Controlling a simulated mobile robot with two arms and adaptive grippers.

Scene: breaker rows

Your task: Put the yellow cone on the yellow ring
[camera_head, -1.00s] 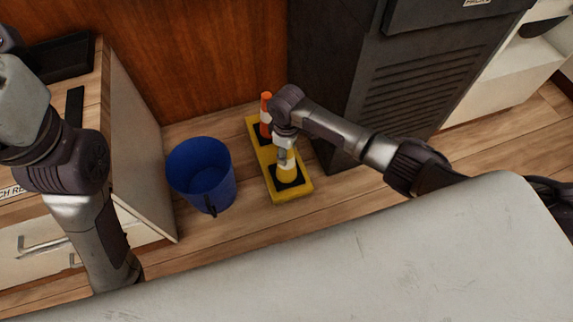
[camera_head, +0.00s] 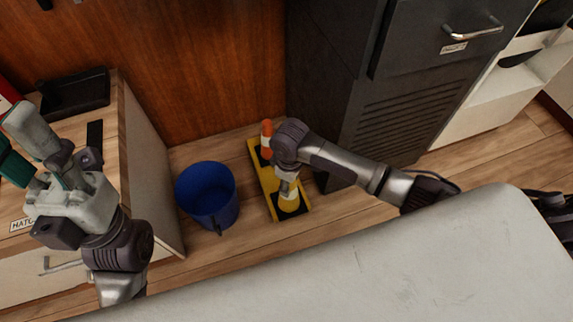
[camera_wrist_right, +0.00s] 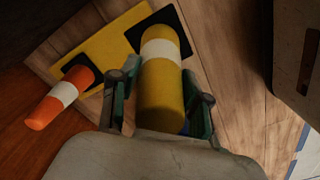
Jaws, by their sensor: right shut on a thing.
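The yellow cone (camera_wrist_right: 161,85) has a white band and is between the fingers of my right gripper (camera_wrist_right: 162,97), which is shut on it. In the head view the cone (camera_head: 289,203) is over the near black square of a yellow board (camera_head: 263,183) on the floor. The wrist view shows its far end over a black square; I cannot tell whether it touches. My right gripper (camera_head: 287,186) points down there. No yellow ring can be made out. My left gripper (camera_head: 20,142) is open and empty above the wooden counter at left.
An orange cone with a white band (camera_head: 267,138) stands at the board's far end. A blue bin (camera_head: 207,195) is left of the board. A dark cabinet (camera_head: 345,90) stands close on the right. Wood floor shows around the board.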

